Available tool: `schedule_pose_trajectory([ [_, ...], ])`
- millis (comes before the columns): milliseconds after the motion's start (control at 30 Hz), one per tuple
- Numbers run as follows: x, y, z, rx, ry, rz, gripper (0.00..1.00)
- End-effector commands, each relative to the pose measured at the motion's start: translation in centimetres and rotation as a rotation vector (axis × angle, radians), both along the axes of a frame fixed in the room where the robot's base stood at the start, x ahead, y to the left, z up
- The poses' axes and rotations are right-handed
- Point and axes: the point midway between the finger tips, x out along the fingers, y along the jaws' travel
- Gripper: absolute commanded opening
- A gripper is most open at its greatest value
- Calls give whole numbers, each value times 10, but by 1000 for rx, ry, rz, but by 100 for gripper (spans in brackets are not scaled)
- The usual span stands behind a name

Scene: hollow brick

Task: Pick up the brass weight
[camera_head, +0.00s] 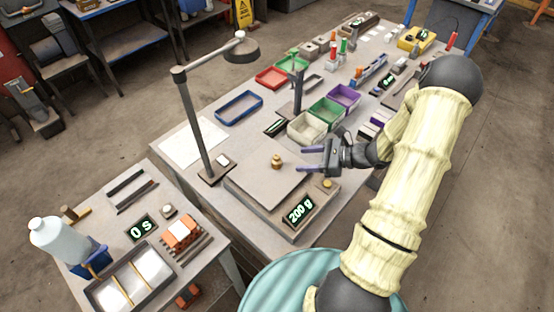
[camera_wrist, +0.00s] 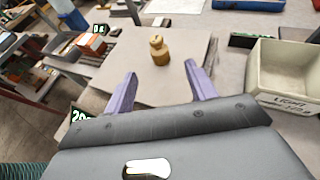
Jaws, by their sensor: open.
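The brass weight (camera_head: 277,161) stands upright on the flat plate of a scale (camera_head: 262,185), whose display reads 200 g. My gripper (camera_head: 306,160) is open and empty, to the right of the weight in the head view, its purple fingers pointing toward it. In the wrist view the weight (camera_wrist: 159,50) stands ahead of the fingertips, roughly between their lines and apart from both. My gripper (camera_wrist: 161,70) shows both fingers spread. A second small brass piece (camera_head: 327,184) sits by the scale's right corner.
A cream bin (camera_head: 306,128) stands behind my gripper, with green and purple bins beyond. A lamp (camera_head: 197,125) rises left of the scale, its base near the plate. A white sheet (camera_head: 192,143) lies at the left. The plate around the weight is clear.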

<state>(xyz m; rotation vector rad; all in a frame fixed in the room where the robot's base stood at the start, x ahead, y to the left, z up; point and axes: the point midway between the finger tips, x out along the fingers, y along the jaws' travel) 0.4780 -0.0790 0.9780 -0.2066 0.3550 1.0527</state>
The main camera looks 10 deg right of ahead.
Motion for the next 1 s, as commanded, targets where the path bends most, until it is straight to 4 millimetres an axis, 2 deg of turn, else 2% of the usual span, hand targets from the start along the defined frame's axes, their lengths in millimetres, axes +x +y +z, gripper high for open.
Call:
schedule_pose_trajectory([
  [100, 9, 19, -7, 2, 2, 3, 56],
  [267, 20, 37, -16, 1, 0, 2, 56],
  [700, 23, 42, -20, -1, 0, 0, 56],
  [1000, 38, 74, -33, 1, 2, 2, 56],
])
